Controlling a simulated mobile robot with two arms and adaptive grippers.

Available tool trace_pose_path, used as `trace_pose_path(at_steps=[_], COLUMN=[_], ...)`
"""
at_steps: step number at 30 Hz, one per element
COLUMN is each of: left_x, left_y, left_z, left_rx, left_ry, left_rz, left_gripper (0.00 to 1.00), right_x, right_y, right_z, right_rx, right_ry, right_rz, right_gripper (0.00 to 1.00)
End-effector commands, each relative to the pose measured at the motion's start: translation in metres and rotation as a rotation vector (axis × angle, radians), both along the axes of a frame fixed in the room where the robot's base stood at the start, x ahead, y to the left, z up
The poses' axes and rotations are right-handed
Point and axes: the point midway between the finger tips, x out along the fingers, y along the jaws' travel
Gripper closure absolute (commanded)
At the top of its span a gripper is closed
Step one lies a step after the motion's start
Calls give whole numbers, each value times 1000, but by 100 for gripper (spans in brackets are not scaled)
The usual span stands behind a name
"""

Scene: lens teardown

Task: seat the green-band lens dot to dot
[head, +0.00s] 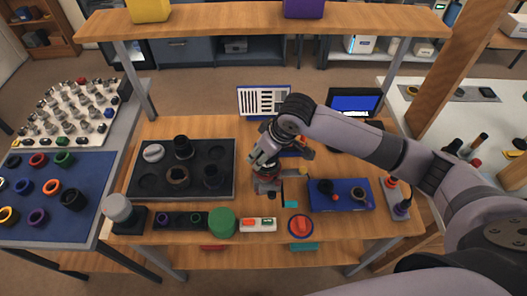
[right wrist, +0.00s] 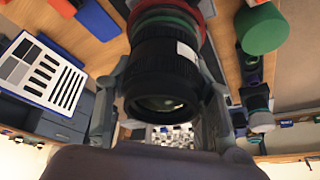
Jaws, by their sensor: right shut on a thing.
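My right gripper (head: 266,182) is above the middle of the wooden table, its arm coming in from the right. In the right wrist view the right gripper (right wrist: 160,105) is shut around a black lens barrel (right wrist: 165,65), one finger on each side. The barrel has a green band (right wrist: 165,22), a red ring at its far end and a small white mark on its side. Its glass end faces the wrist camera. In the head view the gripper mostly hides the lens. I cannot make out alignment dots or what lies under the far end. My left gripper is not in view.
A black tray (head: 142,188) with round recesses holds several dark parts and a silver one. A green cylinder (head: 222,223), a red round piece (head: 301,227) and a blue mat (head: 327,207) lie along the front. A striped chart (head: 264,101) and a screen (head: 354,104) stand behind.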

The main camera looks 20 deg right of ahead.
Motion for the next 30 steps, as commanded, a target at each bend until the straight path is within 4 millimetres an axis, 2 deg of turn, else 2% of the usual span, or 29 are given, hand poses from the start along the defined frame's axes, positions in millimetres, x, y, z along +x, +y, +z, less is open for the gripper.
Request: trace_pose_path(at_steps=[13, 14, 24, 30], left_x=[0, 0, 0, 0], left_y=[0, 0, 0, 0], left_z=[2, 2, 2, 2], left_rx=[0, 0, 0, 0], left_ry=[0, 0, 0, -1], left_rz=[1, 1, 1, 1], left_gripper=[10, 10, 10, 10], right_x=[0, 0, 0, 0], right_y=[0, 0, 0, 0], right_z=[-2, -2, -3, -3], right_rx=[1, 1, 1, 0], right_ry=[-2, -2, -1, 0], right_rz=[0, 0, 0, 0], right_gripper=[91, 51, 29, 29])
